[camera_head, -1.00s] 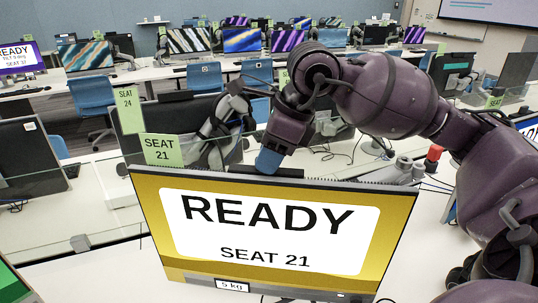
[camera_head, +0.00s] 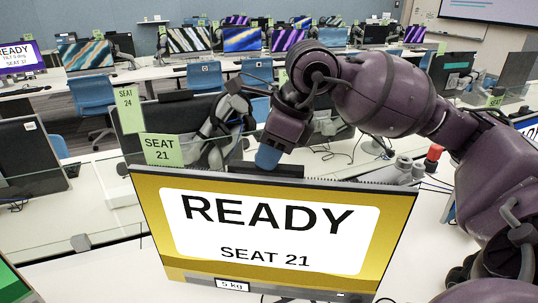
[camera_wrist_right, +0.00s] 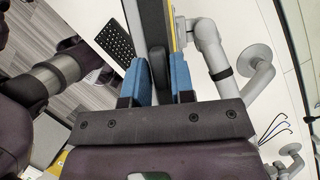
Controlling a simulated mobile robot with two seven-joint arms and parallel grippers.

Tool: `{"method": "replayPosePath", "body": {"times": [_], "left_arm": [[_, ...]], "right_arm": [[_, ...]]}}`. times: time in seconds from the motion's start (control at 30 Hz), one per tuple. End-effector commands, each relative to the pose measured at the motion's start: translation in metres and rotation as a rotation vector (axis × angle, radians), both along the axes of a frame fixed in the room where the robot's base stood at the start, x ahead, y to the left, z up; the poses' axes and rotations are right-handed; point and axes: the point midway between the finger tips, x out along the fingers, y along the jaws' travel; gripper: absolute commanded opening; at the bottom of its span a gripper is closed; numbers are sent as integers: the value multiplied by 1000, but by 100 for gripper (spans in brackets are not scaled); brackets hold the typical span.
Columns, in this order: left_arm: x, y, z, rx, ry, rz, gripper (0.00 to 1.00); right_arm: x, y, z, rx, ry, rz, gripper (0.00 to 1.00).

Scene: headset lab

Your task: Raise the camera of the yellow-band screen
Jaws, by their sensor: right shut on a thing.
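The yellow-band screen (camera_head: 150,215) stands close in front of me. It reads READY and SEAT 21, with a 5 kg tag on its lower edge. My right gripper (camera_head: 267,158) reaches down from above, behind the middle of the screen's top edge. In the right wrist view, my right gripper's blue fingertips (camera_wrist_right: 160,82) are shut on a small dark rounded piece at the screen's edge, which looks like the camera (camera_wrist_right: 158,66). In the head view I cannot make out the camera or how far it stands up. My left gripper is not in view.
Green seat signs (camera_head: 164,150) stand left of my right gripper, by a clear divider. A dark monitor (camera_head: 165,120) is behind. A red-topped item (camera_head: 434,153) stands right of the screen. A grey jointed stand (camera_wrist_right: 222,65) is beside the fingers in the wrist view.

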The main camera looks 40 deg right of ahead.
Motion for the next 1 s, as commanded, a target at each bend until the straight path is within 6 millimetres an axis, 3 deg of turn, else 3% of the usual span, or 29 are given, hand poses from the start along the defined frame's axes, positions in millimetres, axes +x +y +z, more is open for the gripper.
{"method": "replayPosePath", "body": {"times": [0.17,0.43,0.47,0.57,0.87,1.0], "left_arm": [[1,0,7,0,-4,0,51],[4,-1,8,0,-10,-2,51],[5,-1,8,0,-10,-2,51],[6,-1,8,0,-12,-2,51],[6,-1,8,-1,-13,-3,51],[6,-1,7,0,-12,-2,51]], "right_arm": [[0,-1,26,-3,-4,-1,0],[0,0,26,-1,-2,-1,0],[0,0,26,-1,-2,-1,26],[0,0,26,-1,-2,-1,40],[0,-1,27,-1,-2,-1,40],[-3,-4,37,-1,-4,-3,40]]}}
